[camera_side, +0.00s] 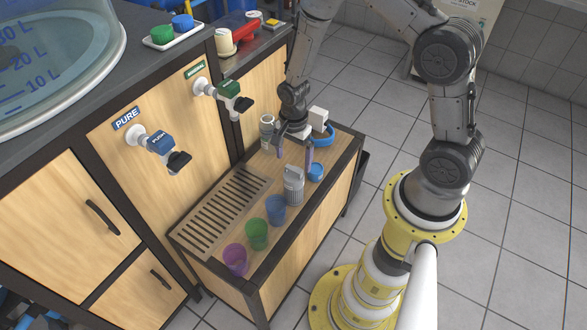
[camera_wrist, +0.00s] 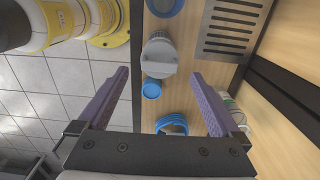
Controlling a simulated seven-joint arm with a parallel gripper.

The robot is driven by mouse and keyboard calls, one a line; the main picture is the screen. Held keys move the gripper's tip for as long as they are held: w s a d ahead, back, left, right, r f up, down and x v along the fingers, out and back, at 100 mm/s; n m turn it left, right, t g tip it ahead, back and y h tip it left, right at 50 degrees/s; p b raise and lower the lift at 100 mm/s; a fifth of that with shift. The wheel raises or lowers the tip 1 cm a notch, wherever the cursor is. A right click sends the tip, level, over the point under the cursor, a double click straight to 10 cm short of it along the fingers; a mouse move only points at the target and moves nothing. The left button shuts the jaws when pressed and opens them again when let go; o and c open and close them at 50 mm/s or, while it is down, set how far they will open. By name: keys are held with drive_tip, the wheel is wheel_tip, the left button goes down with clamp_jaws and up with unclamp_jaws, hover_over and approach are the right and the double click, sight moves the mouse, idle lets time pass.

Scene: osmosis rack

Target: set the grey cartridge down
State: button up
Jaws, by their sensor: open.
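The grey cartridge (camera_side: 293,187) stands upright on the wooden bench top, between the blue cup and a small blue cap. In the wrist view the grey cartridge (camera_wrist: 159,56) lies just beyond my fingertips, with its top facing the camera. My gripper (camera_side: 294,162) is open, with its two purple fingers spread apart above and behind the cartridge. In the wrist view my gripper (camera_wrist: 160,74) holds nothing, and no finger appears to touch the cartridge.
The blue cap (camera_side: 316,172) sits close beside the cartridge. Blue (camera_side: 276,210), green (camera_side: 257,234) and purple (camera_side: 235,259) cups line the bench's front edge. A slotted drip grate (camera_side: 222,208) lies behind them. A white-and-green cartridge (camera_side: 267,131) and a blue coil (camera_wrist: 172,124) stand near my gripper.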

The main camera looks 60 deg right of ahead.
wheel_tip(320, 180, up, 3)
drive_tip(key=shift+r, duration=0.1)
wheel_tip(320, 180, up, 12)
drive_tip(key=a+f+n+t, duration=0.1)
drive_tip(key=n+t, duration=0.1)
drive_tip(key=n, duration=0.2)
drive_tip(key=s+a+r+n+t, duration=0.2)
drive_tip(key=s+r+n+t, duration=0.1)
drive_tip(key=s+r+n, duration=1.1)
drive_tip(key=s+r, duration=0.4)
drive_tip(key=shift+a+t, duration=0.25)
drive_tip(key=shift+t, duration=0.05)
